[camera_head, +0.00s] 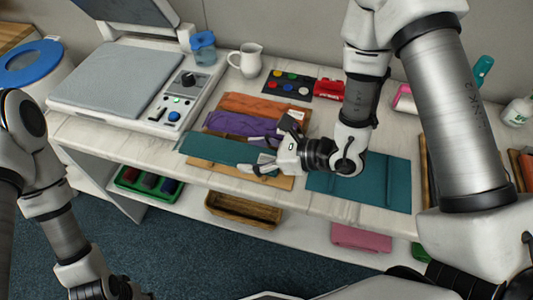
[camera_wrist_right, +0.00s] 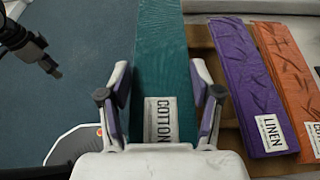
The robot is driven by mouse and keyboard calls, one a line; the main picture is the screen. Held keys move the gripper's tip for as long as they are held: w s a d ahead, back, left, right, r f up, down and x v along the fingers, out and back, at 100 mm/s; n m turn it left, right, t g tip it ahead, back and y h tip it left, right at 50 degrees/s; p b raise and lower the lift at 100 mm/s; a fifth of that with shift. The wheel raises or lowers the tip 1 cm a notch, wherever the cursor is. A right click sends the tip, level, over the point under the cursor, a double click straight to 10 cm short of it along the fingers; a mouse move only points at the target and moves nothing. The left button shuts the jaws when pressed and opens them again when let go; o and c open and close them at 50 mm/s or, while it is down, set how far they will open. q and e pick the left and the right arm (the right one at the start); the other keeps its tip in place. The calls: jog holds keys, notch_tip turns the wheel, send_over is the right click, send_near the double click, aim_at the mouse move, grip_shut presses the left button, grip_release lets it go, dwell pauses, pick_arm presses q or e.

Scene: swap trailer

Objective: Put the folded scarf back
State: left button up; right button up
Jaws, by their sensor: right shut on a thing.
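The folded teal scarf (camera_head: 222,149) lies lengthwise in front of the purple and orange scarves, at or just above a wooden board (camera_head: 276,183). I cannot tell whether it touches the board. My right gripper (camera_head: 262,165) is shut on its right end. In the right wrist view the fingers (camera_wrist_right: 162,105) flank the teal scarf (camera_wrist_right: 162,45), with its white COTTON label between them. The purple scarf (camera_wrist_right: 238,75) has a LINEN label, and the orange scarf (camera_wrist_right: 288,70) lies beside it.
A teal mat (camera_head: 385,187) lies right of my right gripper. A black tray of coloured dots (camera_head: 288,84) is at the back.

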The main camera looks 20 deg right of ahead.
jog(key=d, duration=0.1)
jog(key=w+d, duration=0.1)
jog(key=d+p, duration=0.1)
jog(key=shift+w+d, duration=0.1)
jog(key=shift+w, duration=0.2)
jog(key=shift+w+d+f, duration=0.1)
jog(key=shift+d+f, duration=0.15)
notch_tip(320, 180, down, 3)
jog(key=shift+a+f+p, duration=0.1)
jog(key=shift+f+p, duration=0.1)
jog(key=shift+p, duration=0.35)
jog(key=shift+f+b, duration=0.2)
jog(key=shift+b, duration=0.2)
jog(key=shift+f+b, duration=0.35)
jog(key=shift+f, duration=0.05)
jog(key=o, duration=1.2)
jog(key=shift+c, duration=0.2)
pick_arm(q)
jog(key=shift+r, duration=0.65)
jog(key=shift+r, duration=0.15)
pick_arm(e)
jog(key=shift+r, duration=0.2)
